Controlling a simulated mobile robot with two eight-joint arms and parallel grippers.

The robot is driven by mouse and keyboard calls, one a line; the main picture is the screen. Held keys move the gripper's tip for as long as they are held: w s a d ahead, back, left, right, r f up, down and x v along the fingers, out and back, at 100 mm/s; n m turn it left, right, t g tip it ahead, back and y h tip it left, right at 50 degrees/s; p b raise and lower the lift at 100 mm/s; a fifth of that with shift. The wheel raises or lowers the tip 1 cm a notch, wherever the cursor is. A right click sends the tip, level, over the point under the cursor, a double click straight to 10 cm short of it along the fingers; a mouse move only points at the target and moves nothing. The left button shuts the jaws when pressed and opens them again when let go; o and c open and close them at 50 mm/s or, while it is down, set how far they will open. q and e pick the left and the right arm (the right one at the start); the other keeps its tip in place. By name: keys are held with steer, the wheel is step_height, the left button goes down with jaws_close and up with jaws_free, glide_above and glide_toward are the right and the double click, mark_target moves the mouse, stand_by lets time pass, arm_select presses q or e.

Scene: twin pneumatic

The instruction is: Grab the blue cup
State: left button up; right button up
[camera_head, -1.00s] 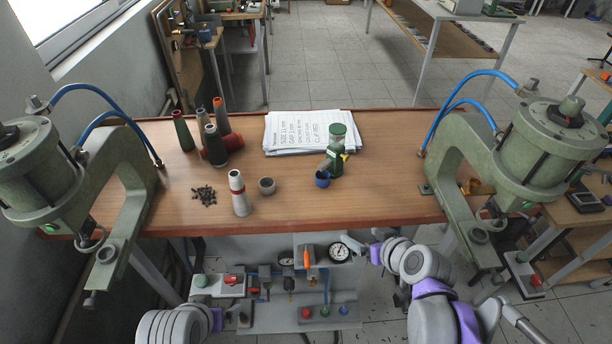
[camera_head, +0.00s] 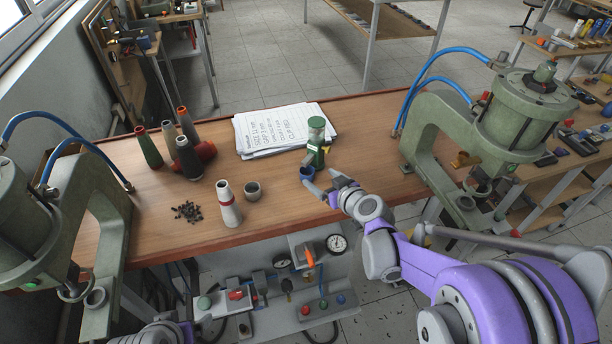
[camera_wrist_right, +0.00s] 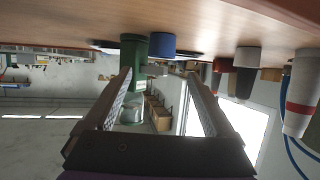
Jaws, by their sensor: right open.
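The blue cup (camera_head: 307,172) stands near the front of the wooden table in the head view, beside a green bottle-like object (camera_head: 316,142). In the wrist view, which is upside down, the blue cup (camera_wrist_right: 161,44) shows beyond the fingers, beside the green object (camera_wrist_right: 133,50). My right gripper (camera_head: 325,183) is open and empty, just in front of the cup at the table's front edge. Its two fingers (camera_wrist_right: 159,74) are spread wide in the wrist view, with the cup beyond their tips. My left gripper is not in view; only part of that arm shows at the bottom left.
Green presses (camera_head: 520,110) flank the table. Several cones (camera_head: 187,157) and small dark pieces (camera_head: 187,211) are further left.

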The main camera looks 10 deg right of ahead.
mark_target(311, 173)
steer(key=x, duration=0.6)
steer(key=shift+w+a+f, duration=0.1)
steer(key=shift+w+f, duration=0.1)
steer(key=shift+f, duration=0.15)
jaws_close()
